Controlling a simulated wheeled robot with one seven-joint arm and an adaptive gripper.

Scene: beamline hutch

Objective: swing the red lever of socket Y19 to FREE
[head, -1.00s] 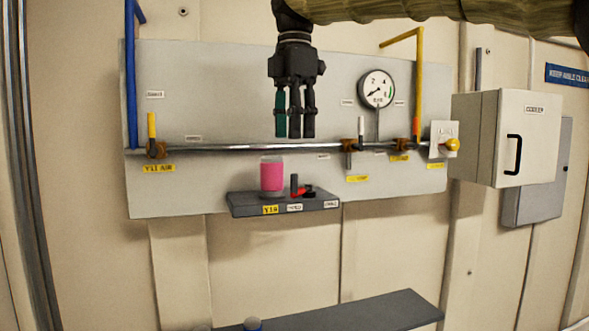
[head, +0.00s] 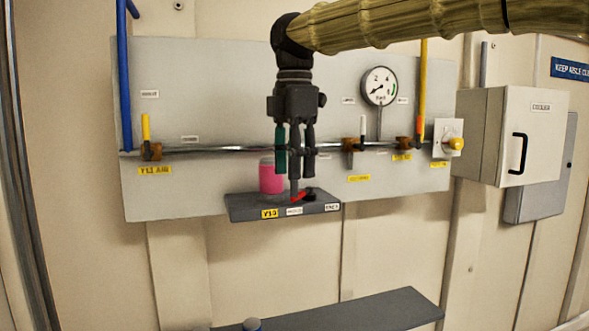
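The socket block, a dark grey shelf (head: 240,207) on the wall panel, carries a yellow tag (head: 269,214) that seems to read Y19 and two small white labels whose text is too small to read. A pink cylinder (head: 270,179) stands in the socket at its left. The red lever (head: 301,197) lies low on the block, right of the cylinder, with a dark upright post (head: 294,187) beside it. My gripper (head: 295,172) points straight down above the lever, its fingers spread apart and partly covering the cylinder. The fingertips are close to the post; contact cannot be made out.
A steel pipe (head: 220,149) runs behind my gripper, with a yellow-handled valve (head: 146,130) left and a black-and-white-handled valve (head: 362,128) right. A gauge (head: 379,86) and a grey cabinet (head: 512,135) stand to the right. A dark lower shelf (head: 380,308) sits below, with free room between.

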